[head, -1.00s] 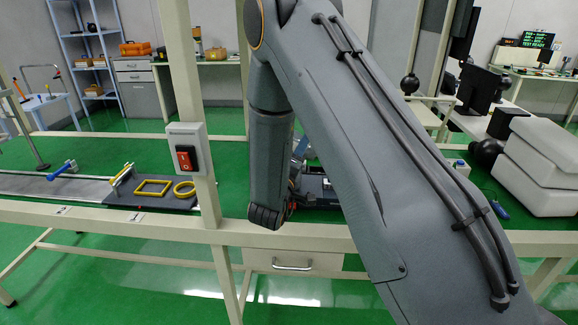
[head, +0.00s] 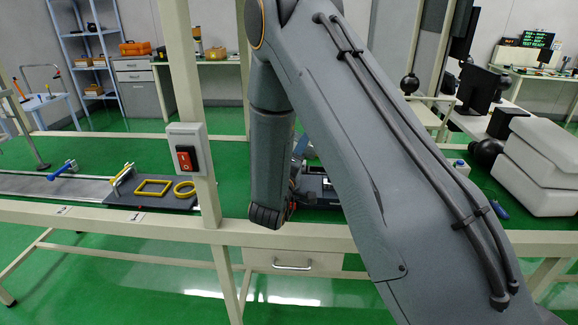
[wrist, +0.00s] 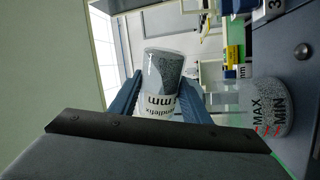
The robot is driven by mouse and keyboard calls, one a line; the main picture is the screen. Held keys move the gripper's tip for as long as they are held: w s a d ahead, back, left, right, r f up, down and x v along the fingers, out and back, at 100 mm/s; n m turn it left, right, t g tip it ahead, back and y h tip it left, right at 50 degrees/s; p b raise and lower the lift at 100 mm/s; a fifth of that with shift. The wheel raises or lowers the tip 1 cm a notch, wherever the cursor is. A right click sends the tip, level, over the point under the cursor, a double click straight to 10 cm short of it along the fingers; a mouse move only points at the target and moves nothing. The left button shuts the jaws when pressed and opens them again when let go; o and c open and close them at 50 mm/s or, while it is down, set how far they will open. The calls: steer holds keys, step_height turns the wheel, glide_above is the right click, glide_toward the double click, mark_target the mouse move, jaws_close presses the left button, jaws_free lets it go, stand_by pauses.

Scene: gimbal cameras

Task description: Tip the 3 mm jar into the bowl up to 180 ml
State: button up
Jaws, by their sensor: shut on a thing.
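My gripper (wrist: 163,92) is shut on a clear jar (wrist: 162,68) in the wrist view, with a blue finger on each side. The jar holds grey granules and has a white label with "mm" readable; the number on it is not clear. A clear container (wrist: 268,108) with MAX and MIN marks, likely the bowl, is at the right of the wrist view, apart from the jar. Grey granules show inside it. In the head view my arm hides the jar and bowl; only a bit of a blue finger shows.
A dark block with a "3" label (wrist: 272,10) and a yellow tag (wrist: 233,54) are near the bowl. In the head view, a post with a red switch (head: 186,158) stands left of my arm. White boxes (head: 545,165) are at the right.

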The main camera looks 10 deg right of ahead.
steer(key=shift+f+n+p, duration=0.3)
steer(key=shift+n+p, duration=0.05)
steer(key=shift+n, duration=0.75)
stand_by(2.0)
